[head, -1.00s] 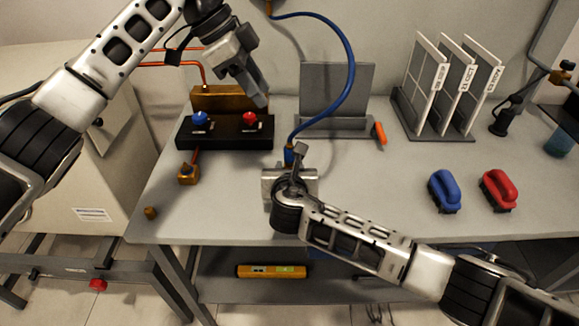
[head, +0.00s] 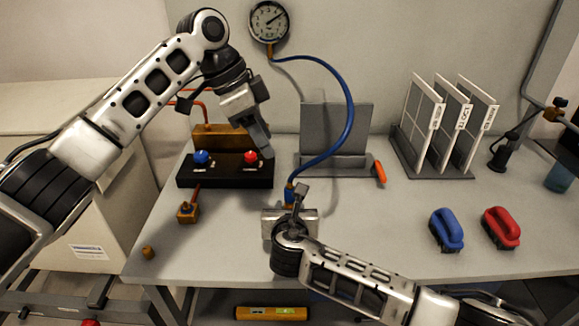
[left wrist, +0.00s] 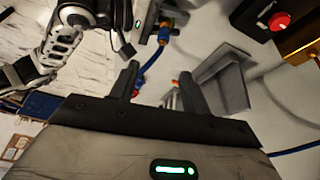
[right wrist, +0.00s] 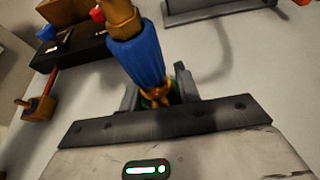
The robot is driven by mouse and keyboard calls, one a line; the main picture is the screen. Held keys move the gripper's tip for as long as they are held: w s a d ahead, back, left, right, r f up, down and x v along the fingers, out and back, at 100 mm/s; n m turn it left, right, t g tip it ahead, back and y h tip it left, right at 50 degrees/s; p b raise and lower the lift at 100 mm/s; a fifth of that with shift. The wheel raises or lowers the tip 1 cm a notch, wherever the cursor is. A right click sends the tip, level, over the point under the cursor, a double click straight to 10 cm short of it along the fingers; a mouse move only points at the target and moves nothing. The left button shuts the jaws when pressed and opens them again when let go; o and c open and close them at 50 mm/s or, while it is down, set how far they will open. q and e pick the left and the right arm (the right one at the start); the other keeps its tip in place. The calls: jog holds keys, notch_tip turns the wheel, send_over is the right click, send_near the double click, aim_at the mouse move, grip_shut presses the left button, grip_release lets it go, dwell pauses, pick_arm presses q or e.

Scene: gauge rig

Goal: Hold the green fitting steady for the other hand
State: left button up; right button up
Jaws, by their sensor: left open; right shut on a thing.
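The green fitting (right wrist: 153,99) shows as a small green patch in the right wrist view, at the lower end of the blue hose end (right wrist: 137,62). My right gripper (right wrist: 155,92) is shut on it, and its jaws hide most of it. In the head view the right gripper (head: 291,207) is over the front part of the bench, under the blue hose (head: 347,110). My left gripper (head: 266,150) is open and empty, beside the red knob (head: 250,157). The left wrist view shows its spread fingers (left wrist: 158,80).
The gauge (head: 269,21) is on the back wall. A black block (head: 225,175) with blue and red knobs stands at the left. A grey stand (head: 336,140), upright panels (head: 447,120), a blue brush (head: 447,230) and a red brush (head: 501,227) are further right.

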aim_at(290, 182)
pick_arm(q)
jog(key=s+d+f+n+t+y, duration=0.2)
jog(key=s+d+n+t+y, duration=0.25)
jog(key=n, duration=1.15)
jog(key=x, duration=1.1)
jog(key=shift+w+d+r, duration=0.1)
jog(key=shift+w, duration=0.25)
grip_shut()
